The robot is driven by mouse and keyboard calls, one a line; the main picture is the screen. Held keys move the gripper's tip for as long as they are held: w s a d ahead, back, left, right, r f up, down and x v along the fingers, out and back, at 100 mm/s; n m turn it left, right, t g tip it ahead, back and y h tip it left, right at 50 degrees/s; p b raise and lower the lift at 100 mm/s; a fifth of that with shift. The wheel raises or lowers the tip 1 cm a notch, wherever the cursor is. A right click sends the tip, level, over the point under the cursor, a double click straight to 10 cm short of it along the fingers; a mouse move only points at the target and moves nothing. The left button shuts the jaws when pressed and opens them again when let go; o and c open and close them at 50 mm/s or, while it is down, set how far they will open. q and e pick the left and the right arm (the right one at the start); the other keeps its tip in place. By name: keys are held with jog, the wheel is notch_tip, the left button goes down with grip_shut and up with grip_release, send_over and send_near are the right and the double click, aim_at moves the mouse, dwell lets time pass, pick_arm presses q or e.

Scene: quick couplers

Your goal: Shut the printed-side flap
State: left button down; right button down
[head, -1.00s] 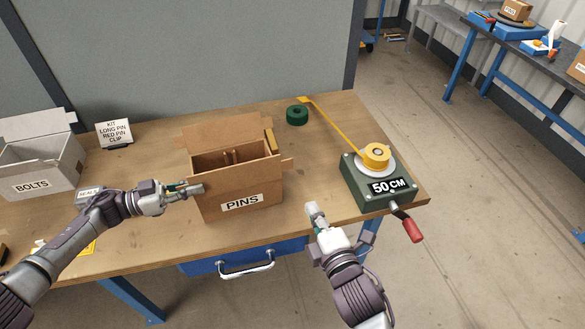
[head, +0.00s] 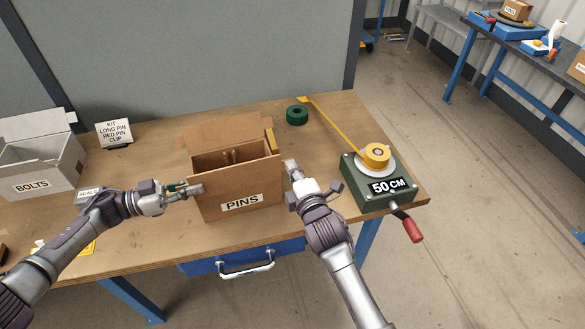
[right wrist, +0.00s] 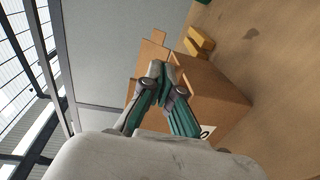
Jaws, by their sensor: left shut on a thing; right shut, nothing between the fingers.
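The open brown cardboard box (head: 237,184) stands on the bench, with PINS printed on its near side. Its far flap (head: 222,131) stands up. I cannot clearly make out the printed-side flap from the near wall. Pins show inside. My left gripper (head: 197,189) is shut on the box's left side; whether on wall or flap is unclear. My right gripper (head: 290,166) is shut and empty beside the box's right near corner. In the right wrist view, its fingertips (right wrist: 160,70) are together in front of the box (right wrist: 212,96) and hide part of it.
A green measuring unit (head: 377,183) with a red crank stands to the right, its yellow tape (head: 335,123) running back. A green roll (head: 297,115) lies behind. A grey BOLTS box (head: 40,168) and a kit sign (head: 114,133) are at left.

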dwell(0.3)
pick_arm(q)
jog(key=c, duration=1.3)
grip_release()
pick_arm(e)
jog(key=shift+w+a+g, duration=0.2)
jog(key=shift+w+g, duration=0.1)
jog(key=shift+w, duration=0.25)
